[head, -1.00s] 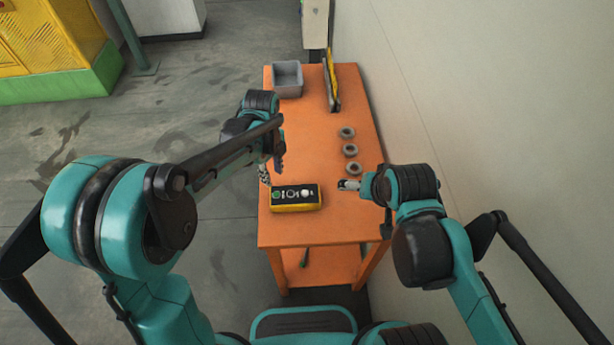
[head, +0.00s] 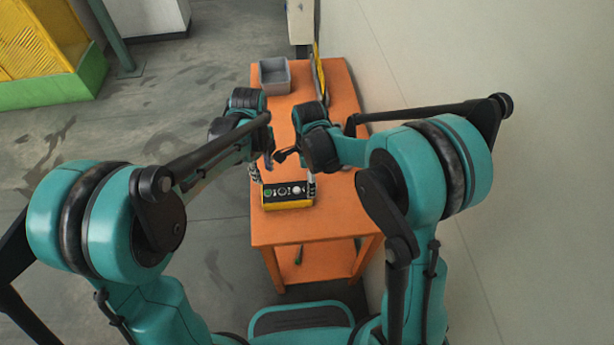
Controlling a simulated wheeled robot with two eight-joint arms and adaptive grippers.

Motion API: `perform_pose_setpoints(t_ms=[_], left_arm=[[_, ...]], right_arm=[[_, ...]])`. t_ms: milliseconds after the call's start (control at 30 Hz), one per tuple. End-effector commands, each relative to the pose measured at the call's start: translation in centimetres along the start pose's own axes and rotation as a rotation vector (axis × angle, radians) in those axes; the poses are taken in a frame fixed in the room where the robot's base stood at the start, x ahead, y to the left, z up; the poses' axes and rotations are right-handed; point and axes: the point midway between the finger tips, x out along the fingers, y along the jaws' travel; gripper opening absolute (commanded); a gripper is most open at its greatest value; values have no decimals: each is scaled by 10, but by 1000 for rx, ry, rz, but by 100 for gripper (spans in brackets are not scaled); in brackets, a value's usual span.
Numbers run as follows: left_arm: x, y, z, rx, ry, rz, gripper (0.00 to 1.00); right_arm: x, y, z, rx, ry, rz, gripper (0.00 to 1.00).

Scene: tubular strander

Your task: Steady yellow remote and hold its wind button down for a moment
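The yellow remote (head: 288,206) lies on the orange table near its front left edge. Its dark top face carries a green button at the left, a dark one in the middle and a pale one at the right. My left gripper (head: 255,174) is low beside the remote's left end. My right gripper (head: 311,186) points down at the remote's right end, close to the pale button. I cannot tell whether either gripper touches the remote. The fingers are too small and partly hidden to show their opening, and no button labels are readable.
The orange table (head: 330,217) is bare in front and right of the remote. A grey bin (head: 274,77) stands at its far left corner, and a yellow-black upright object (head: 319,75) at the far right. A wall runs along the right.

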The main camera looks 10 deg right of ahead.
Motion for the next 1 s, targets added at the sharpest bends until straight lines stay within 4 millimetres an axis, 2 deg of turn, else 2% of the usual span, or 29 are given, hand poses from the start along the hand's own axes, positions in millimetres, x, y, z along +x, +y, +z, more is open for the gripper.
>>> perform_pose_setpoints(t_ms=[167,600,767,1000], left_arm=[[0,0,0,0,0,0,34],[0,0,0,0,0,0,34],[0,0,0,0,0,0,34],[0,0,0,0,0,0,34]], right_arm=[[15,-2,3,38,3,14,93],[76,-2,3,38,2,12,93],[84,-1,3,37,2,11,93],[85,-1,3,37,2,11,93]])
